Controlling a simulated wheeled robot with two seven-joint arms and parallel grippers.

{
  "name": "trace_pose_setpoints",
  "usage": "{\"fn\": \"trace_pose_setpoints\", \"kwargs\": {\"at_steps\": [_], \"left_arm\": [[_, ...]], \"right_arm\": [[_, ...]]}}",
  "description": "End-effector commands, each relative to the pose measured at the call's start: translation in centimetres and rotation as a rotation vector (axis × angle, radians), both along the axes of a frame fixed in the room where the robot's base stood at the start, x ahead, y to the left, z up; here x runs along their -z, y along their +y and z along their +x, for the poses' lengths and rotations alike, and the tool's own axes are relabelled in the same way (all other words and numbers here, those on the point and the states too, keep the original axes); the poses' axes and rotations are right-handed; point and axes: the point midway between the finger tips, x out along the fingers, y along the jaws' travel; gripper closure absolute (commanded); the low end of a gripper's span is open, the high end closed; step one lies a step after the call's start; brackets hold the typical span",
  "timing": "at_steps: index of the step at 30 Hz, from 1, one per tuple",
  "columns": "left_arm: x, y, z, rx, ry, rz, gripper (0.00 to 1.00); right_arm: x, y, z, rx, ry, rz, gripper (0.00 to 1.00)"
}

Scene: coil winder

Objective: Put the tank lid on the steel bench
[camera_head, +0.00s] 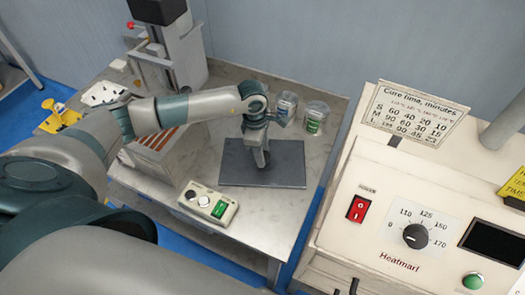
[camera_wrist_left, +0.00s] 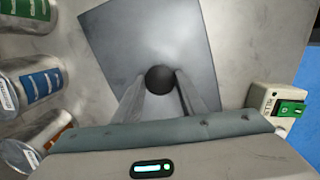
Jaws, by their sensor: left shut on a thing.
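The tank lid is a flat dark grey square plate (camera_head: 285,168) with a round black knob in its middle. It is level at the front right of the steel bench (camera_head: 320,150), flat on the top or very close above it; I cannot see a clear gap. My left gripper (camera_head: 263,158) points down over the lid and is shut on its knob. In the left wrist view the fingers (camera_wrist_left: 162,88) close around the knob, and the plate (camera_wrist_left: 145,35) spreads out beyond them. My right gripper is not in view.
Jars with coloured labels (camera_head: 314,117) stand just behind the lid. A small control box with a green switch (camera_head: 208,203) sits at the bench's front. A slotted block (camera_head: 160,150) is left of the lid. A cream Heatmart machine (camera_head: 400,215) stands to the right across a gap.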

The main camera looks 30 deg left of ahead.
Motion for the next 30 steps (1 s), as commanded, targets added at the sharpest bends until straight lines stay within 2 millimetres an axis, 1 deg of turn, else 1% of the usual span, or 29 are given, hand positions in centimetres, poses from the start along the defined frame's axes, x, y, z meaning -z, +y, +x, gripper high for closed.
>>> {"fn": "trace_pose_setpoints", "kwargs": {"at_steps": [8,9,11,20,25,26,30], "left_arm": [[0.3,0.0,0.1,0.000,-0.002,0.000,1.00],[0.2,0.0,0.0,0.000,-0.001,0.000,0.58],[0.2,0.0,0.0,0.000,-0.001,0.000,0.44],[0.2,0.0,0.0,0.000,-0.001,0.000,0.44],[-0.3,0.0,0.0,-0.001,-0.001,0.000,0.44],[-0.3,0.1,0.1,0.000,-0.002,0.000,0.44],[-1.7,0.3,0.1,0.000,-0.004,0.000,0.44]], "right_arm": [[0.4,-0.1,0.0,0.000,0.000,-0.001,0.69],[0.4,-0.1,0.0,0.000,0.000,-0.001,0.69],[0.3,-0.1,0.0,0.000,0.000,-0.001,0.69],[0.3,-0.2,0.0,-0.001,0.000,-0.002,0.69],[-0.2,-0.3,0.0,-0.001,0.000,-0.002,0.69],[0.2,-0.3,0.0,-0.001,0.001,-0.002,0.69],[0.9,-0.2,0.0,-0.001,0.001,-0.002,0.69]]}}
